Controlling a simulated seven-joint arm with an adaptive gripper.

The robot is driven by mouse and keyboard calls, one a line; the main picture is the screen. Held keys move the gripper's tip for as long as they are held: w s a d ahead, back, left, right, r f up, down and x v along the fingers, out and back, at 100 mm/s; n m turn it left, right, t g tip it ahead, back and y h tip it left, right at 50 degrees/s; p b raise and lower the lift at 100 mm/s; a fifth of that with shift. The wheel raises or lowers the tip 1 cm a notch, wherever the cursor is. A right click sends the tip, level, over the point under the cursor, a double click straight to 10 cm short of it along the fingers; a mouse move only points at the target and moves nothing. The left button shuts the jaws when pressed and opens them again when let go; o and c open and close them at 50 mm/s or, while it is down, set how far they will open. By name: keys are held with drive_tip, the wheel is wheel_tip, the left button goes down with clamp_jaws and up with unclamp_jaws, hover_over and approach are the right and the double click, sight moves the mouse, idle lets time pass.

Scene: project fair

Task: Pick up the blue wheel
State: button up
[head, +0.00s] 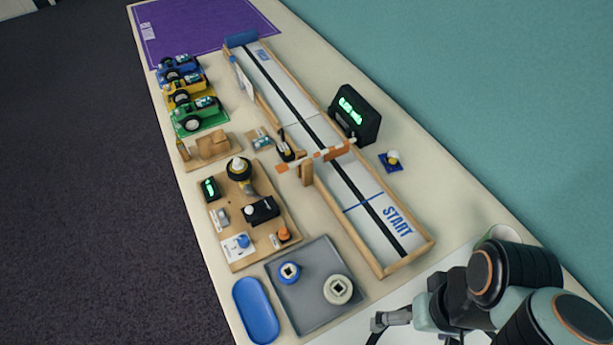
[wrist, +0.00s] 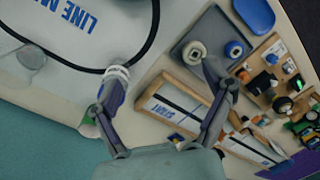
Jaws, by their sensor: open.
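In the wrist view the blue wheel (wrist: 234,49) is at the upper right, just right of the cream wheel (wrist: 194,52). My gripper (wrist: 160,85) is open with its fingers wide apart and nothing held between them. In the head view my gripper (head: 388,318) is at the lower right, apart from the tray and to the right of both wheels.
An empty blue dish (head: 256,309) lies left of the tray. A wooden board (head: 240,253) with electronic parts sits behind it. A wood-walled track (head: 431,243) marked START runs along the right. A black cable (wrist: 70,66) curves over a white printed surface.

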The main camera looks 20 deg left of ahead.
drive_tip(key=w+a+r+n+t, duration=0.2)
drive_tip(key=w+n+t, duration=0.2)
drive_tip(key=w+n, duration=0.8)
drive_tip(key=w+a+f+n, duration=0.4)
drive_tip(key=w+a+n, duration=0.1)
drive_tip(key=a+n, duration=0.1)
drive_tip(key=n+g, duration=0.4)
drive_tip(key=n, duration=0.3)
hover_over(289, 275)
drive_tip(key=shift+h, duration=0.4)
wheel_tip(289, 275, down, 16)
drive_tip(key=shift+r, duration=0.1)
wheel_tip(289, 275, down, 6)
drive_tip(key=shift+f, duration=0.2)
